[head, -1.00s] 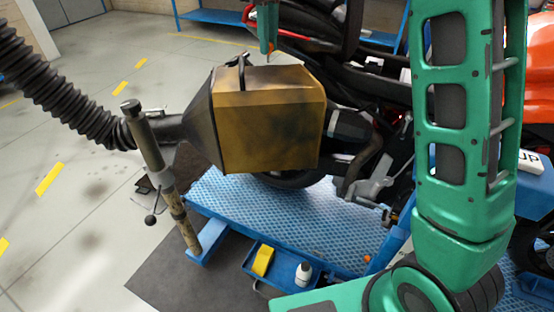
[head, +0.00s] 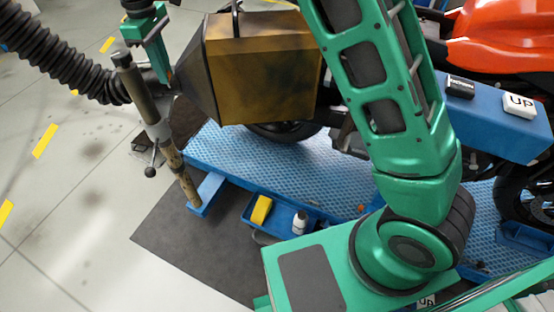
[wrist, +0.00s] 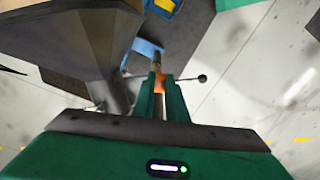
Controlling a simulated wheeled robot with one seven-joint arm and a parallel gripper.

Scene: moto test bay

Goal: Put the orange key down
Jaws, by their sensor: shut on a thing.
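My gripper (head: 163,72) is at the upper left in the head view, left of the large yellow-brown hood box and close to the stand post. Its fingers point down. In the wrist view, my gripper (wrist: 158,88) is shut on the orange key (wrist: 160,80), which shows as a small orange piece between the fingertips. In the head view only a tiny orange spot of the key (head: 170,75) shows at the fingertips. Most of the key is hidden by the fingers.
The hood box (head: 262,70) joins a ribbed black hose (head: 55,62). A stand post (head: 140,95) with a side knob stands beside my gripper. A blue tray (head: 273,229) holds a yellow item (head: 261,210) and white bottle (head: 299,222).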

